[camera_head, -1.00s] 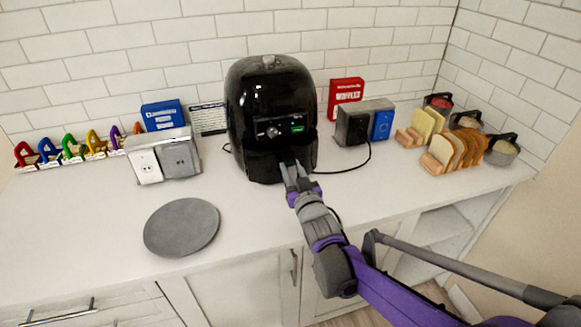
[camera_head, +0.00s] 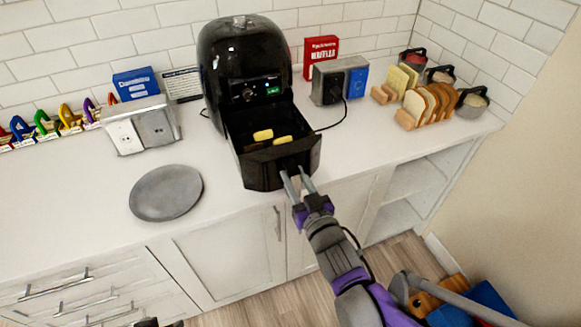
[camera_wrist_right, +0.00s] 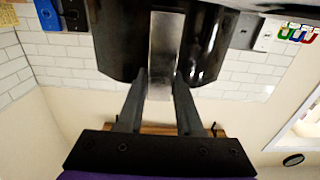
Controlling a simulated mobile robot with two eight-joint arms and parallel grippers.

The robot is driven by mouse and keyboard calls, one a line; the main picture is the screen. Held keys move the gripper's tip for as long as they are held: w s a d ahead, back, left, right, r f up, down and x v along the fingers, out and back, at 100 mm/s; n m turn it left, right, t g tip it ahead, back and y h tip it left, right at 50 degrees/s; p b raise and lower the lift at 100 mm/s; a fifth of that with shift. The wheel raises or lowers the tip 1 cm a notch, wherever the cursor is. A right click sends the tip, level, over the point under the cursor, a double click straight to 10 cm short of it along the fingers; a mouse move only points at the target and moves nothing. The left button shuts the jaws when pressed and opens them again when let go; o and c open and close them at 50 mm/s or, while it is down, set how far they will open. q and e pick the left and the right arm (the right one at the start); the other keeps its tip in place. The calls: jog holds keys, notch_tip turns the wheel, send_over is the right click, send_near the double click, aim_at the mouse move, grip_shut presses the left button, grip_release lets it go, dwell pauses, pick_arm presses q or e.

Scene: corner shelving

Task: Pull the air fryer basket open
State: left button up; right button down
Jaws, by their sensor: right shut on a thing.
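The black air fryer (camera_head: 243,62) stands on the counter against the tiled wall. Its basket (camera_head: 284,163) is pulled well out toward the front, and yellowish pieces of food (camera_head: 263,135) show inside. My right gripper (camera_head: 292,176) is at the front of the basket, shut on its handle. In the right wrist view the two fingers (camera_wrist_right: 160,95) lie on either side of the grey handle (camera_wrist_right: 165,50). The handle is mostly hidden by the fingers in the head view.
A grey plate (camera_head: 166,193) lies left of the basket. Outlet boxes (camera_head: 140,125) stand on both sides of the fryer, with a black cord (camera_head: 331,127) on the right. A bread rack (camera_head: 430,104) and pots are at the right.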

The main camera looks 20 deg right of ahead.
jog(key=shift+s, duration=0.15)
jog(key=c, duration=0.6)
grip_release()
jog(key=shift+o, duration=0.2)
